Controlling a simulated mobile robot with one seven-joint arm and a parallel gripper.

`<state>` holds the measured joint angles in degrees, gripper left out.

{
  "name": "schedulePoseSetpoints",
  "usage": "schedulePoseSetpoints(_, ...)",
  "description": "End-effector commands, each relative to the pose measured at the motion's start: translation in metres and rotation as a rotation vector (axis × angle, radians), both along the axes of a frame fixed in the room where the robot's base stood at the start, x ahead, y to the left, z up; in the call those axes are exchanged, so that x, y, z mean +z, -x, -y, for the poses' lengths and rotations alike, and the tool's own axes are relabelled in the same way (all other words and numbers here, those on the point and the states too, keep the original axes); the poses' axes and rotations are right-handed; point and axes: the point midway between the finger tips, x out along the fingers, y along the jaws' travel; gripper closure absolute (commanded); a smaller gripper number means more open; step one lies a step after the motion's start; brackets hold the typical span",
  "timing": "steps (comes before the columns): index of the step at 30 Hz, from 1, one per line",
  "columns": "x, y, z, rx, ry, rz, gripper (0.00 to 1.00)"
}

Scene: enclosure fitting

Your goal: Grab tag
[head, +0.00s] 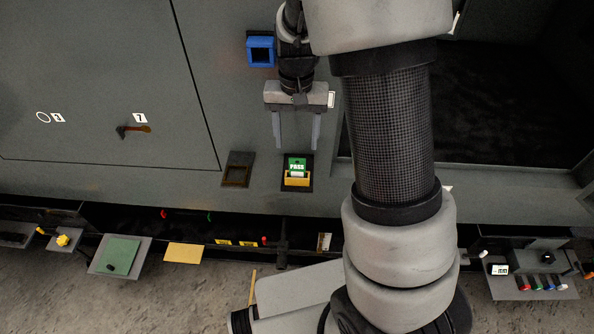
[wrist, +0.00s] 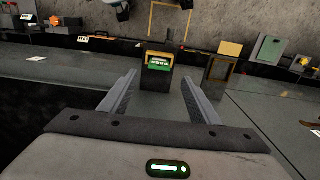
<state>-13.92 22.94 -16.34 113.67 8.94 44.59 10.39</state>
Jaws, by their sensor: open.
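The tag (head: 297,164) is a green card with the word PASS on it, standing in a yellow holder (head: 297,181) on a dark plate on the grey panel. In the wrist view the tag (wrist: 159,66) shows in its yellow holder, ahead of my fingers and between their lines. My gripper (head: 297,148) is open and empty, its two fingers pointing down toward the tag. In the head view the fingertips end just above the tag, one on either side; whether they touch it I cannot tell. The wrist view also shows my gripper's fingers (wrist: 158,88).
An empty brown frame (head: 237,170) sits left of the holder, and a blue square socket (head: 261,50) is above it. A lever (head: 134,130) marked 7 is on the left door. A dark opening (head: 500,110) lies to the right. Small plates and a yellow card (head: 183,253) lie below.

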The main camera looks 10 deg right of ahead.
Motion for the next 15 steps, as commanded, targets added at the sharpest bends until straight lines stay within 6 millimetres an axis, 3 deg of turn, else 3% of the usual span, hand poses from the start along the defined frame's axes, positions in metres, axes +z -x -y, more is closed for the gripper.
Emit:
schedulePoseSetpoints(3, -0.018, 0.0, 0.0, -0.001, -0.001, -0.002, 0.44)
schedulePoseSetpoints(10, -0.033, 0.002, 0.0, 0.0, 0.0, -0.002, 0.44)
schedulePoseSetpoints(15, -0.06, 0.005, 0.002, -0.001, 0.0, -0.003, 0.44)
